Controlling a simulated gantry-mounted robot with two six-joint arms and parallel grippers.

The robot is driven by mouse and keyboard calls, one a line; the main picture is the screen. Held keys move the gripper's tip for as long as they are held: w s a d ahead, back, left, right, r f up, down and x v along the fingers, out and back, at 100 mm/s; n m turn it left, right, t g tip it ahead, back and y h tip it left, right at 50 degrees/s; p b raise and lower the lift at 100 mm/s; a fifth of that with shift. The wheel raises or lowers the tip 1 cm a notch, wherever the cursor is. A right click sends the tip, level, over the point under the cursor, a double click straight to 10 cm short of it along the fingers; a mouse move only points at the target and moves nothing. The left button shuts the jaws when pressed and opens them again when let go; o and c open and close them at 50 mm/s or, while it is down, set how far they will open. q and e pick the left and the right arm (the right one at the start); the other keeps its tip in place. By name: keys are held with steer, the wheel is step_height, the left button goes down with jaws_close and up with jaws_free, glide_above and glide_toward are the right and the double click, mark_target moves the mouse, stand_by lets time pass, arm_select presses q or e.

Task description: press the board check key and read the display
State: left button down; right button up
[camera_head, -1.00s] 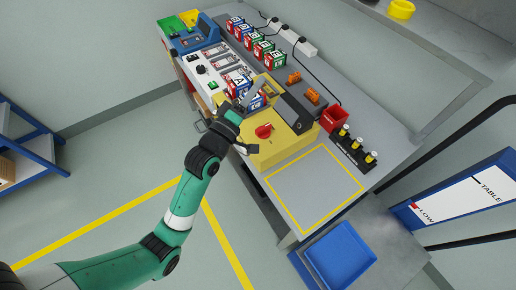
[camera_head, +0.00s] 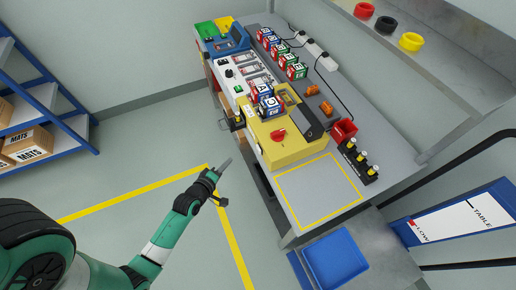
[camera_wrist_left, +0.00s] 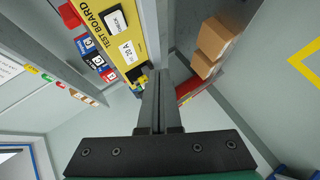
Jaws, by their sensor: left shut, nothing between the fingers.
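In the left wrist view a yellow panel marked TEST BOARD (camera_wrist_left: 104,38) shows at the top, tilted in the picture. It carries a white key marked CHECK (camera_wrist_left: 116,20) and a white plate reading 20 A (camera_wrist_left: 127,51); I cannot tell whether that plate is the display. My left gripper (camera_head: 227,164) is shut and empty, over the floor in front of the bench and apart from it. Its fingers (camera_wrist_left: 158,75) point up toward the panel's lower end in the wrist view, not touching the key. The panel's face cannot be made out in the head view. My right gripper is not in view.
A blue tray (camera_head: 334,258) is at the near end. A blue shelf (camera_head: 46,96) stands left. Floor between is clear.

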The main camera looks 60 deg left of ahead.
mark_target(259, 150)
arm_select(q)
steer(key=w+d+b, duration=0.1)
steer(key=w+b, duration=0.4)
steer(key=w, duration=0.4)
steer(key=shift+s, duration=0.1)
stand_by(2.1)
steer(key=shift+w+b, duration=0.3)
steer(key=shift+w, duration=0.15)
steer(key=shift+w+d+b, duration=0.1)
steer(key=shift+w+b, duration=0.2)
steer(key=shift+w, duration=0.15)
stand_by(0.5)
steer(key=shift+s, duration=0.1)
steer(key=shift+s+p, duration=0.4)
steer(key=shift+s, duration=0.35)
